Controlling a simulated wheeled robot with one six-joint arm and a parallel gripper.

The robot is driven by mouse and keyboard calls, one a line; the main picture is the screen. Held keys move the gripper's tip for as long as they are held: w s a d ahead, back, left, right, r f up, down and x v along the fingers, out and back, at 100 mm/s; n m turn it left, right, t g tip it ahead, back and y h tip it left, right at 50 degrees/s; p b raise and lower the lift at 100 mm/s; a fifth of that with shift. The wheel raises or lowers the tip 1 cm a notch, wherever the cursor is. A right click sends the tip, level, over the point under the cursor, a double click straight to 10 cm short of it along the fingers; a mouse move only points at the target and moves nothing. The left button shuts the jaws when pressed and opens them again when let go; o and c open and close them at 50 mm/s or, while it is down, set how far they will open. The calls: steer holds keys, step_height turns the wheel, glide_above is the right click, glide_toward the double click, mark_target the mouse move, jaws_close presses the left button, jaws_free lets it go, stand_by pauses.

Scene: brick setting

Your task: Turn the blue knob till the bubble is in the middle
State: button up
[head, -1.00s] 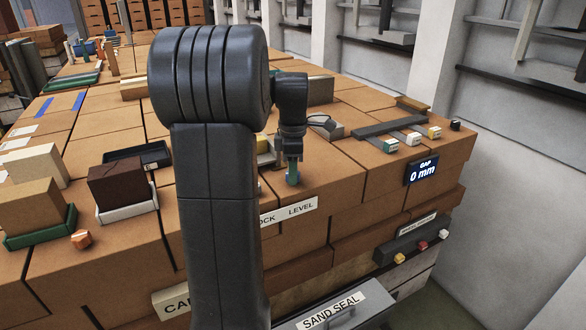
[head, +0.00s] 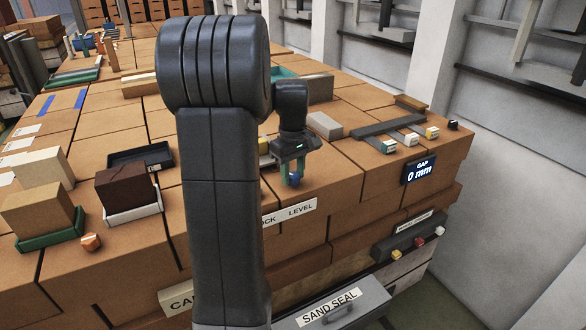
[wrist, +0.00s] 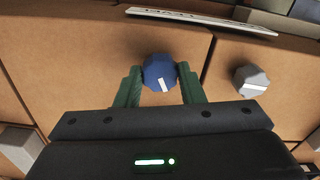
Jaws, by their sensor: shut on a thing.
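The blue knob (wrist: 160,73) shows in the wrist view between the two green fingers of my gripper (wrist: 160,84). It is faceted and has a white mark on its face, near its lower edge in that view. My gripper is shut on it. In the head view the gripper (head: 291,178) points down at the front of the brick top, behind the "LEVEL" label, with a bit of the blue knob (head: 295,181) showing. A small yellow-green piece (head: 263,147) shows just beside my arm; I cannot tell whether it is the level. No bubble can be made out.
A grey knob (wrist: 251,81) with a white mark stands right of the blue one in the wrist view. Blocks in trays (head: 130,214) stand left.

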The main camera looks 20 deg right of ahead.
mark_target(293, 175)
steer(key=m+p, duration=0.1)
steer(key=m, duration=0.5)
steer(key=shift+r+m, duration=0.1)
steer(key=shift+m, duration=0.2)
steer(key=m+p, duration=0.1)
steer(key=m, duration=0.4)
steer(key=shift+m, duration=0.3)
steer(key=o, duration=1)
step_height(293, 175, up, 14)
steer(key=b, duration=0.1)
steer(key=shift+f, duration=0.2)
